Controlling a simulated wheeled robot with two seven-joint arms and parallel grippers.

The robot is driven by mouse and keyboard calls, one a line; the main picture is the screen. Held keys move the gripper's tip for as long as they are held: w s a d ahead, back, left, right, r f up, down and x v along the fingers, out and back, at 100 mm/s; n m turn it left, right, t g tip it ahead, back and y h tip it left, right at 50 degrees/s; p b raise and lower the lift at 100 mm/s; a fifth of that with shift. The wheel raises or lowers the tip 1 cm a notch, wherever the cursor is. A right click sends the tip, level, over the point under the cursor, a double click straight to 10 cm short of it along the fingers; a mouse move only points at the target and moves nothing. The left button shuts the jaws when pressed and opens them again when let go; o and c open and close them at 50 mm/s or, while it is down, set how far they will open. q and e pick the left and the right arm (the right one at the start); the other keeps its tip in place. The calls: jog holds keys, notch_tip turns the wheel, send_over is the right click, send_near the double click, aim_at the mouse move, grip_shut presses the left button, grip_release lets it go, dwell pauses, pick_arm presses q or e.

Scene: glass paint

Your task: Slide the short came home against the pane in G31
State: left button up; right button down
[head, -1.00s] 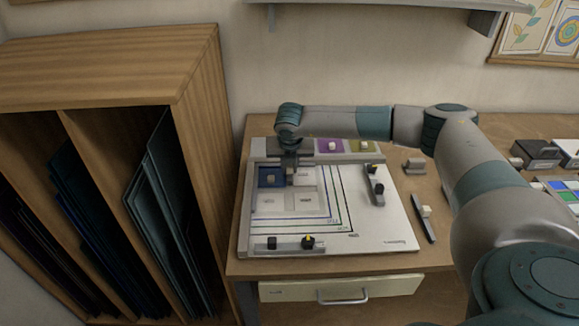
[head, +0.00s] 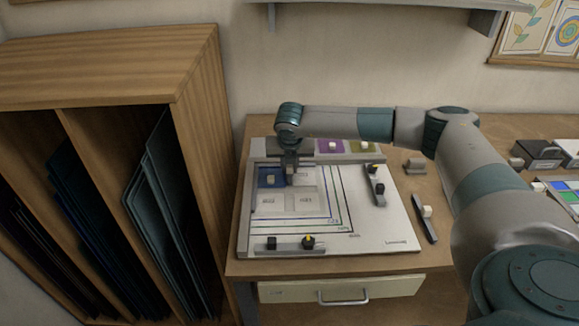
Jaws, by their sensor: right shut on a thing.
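My right gripper (head: 289,180) points down at the pane's right edge. It is shut on what looks like the short came, a small piece mostly hidden by the fingers. Whether the came touches the pane is too small to tell. Pale cells with faint labels lie below and to the right of the pane. My left gripper is out of view.
Dark stop bars with knobs lie on the board's right side (head: 375,187) and front edge (head: 290,243). A separate knobbed bar (head: 425,218) lies on the table to the right. Purple (head: 331,146) and olive squares are behind. A wooden rack (head: 200,150) stands at left.

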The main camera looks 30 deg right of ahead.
jog(key=shift+f+b, duration=0.15)
jog(key=shift+b, duration=0.65)
dwell(1.7)
jog(key=shift+w+a+b, duration=0.25)
jog(key=shift+a+b, duration=0.2)
jog(key=shift+a, duration=0.05)
dwell(1.2)
jog(key=shift+a, duration=0.1)
dwell(0.4)
jog(key=c, duration=1.6)
grip_release()
jog(key=shift+o, duration=0.2)
jog(key=shift+w, duration=0.15)
jog(key=shift+r, duration=0.25)
notch_tip(320, 180, up, 6)
jog(key=p, duration=0.1)
jog(key=shift+r+p, duration=0.25)
jog(key=shift+p, duration=0.05)
